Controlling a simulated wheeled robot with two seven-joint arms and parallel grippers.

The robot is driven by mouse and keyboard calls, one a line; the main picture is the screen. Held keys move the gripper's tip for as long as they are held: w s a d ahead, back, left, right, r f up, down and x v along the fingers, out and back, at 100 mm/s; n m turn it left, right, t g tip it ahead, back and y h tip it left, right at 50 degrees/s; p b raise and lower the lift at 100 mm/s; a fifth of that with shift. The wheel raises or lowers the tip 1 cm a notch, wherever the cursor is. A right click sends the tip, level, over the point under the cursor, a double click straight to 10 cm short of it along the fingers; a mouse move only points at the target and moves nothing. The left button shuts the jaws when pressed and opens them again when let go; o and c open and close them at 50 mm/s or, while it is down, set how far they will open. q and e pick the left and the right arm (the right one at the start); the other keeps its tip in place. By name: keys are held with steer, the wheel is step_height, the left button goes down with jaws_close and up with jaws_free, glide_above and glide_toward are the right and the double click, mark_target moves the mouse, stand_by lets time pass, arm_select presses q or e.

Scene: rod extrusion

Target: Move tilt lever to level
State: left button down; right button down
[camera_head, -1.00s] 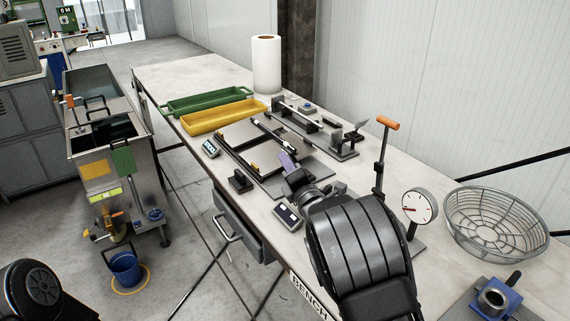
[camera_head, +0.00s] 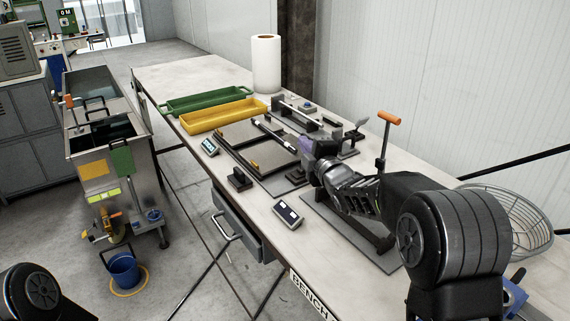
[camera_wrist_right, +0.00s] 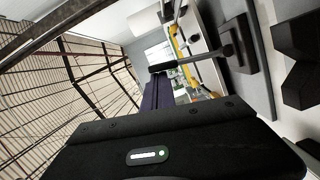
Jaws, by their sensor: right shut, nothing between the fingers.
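My right gripper (camera_head: 308,147) is over the bench near the right end of the dark rail frame (camera_head: 268,180). Its purple fingers (camera_wrist_right: 158,92) are closed and empty in the right wrist view. A dark lever with a bar-shaped handle (camera_wrist_right: 190,60) stands close beyond the fingers there, upper right of them; I cannot tell whether they touch. A black lever-like part (camera_head: 355,133) shows behind my gripper in the head view. I cannot tell for certain which is the tilt lever or whether it is level. My left gripper is out of view.
A yellow tray (camera_head: 222,117) and a green tray (camera_head: 205,99) lie farther back, near a paper roll (camera_head: 266,62). An orange-handled press (camera_head: 389,118) stands behind my right arm. A wire basket (camera_head: 530,225) is at right. A small display box (camera_head: 287,214) sits near the front edge.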

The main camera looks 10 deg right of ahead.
steer(key=shift+w+d+f+m+g+b, duration=0.15)
steer(key=shift+w+d+m+b, duration=0.1)
steer(key=shift+d+m, duration=0.25)
steer(key=shift+w+d+m+g+b, duration=0.1)
steer(key=shift+w+d+m, duration=0.15)
steer(key=shift+d, duration=0.4)
steer(key=shift+w+d+f+m+g+b, duration=0.1)
steer(key=shift+w+d+m+g+b, duration=0.1)
steer(key=shift+d+m, duration=0.3)
step_height(320, 180, up, 10)
steer(key=p, duration=0.1)
steer(key=shift+y, duration=0.3)
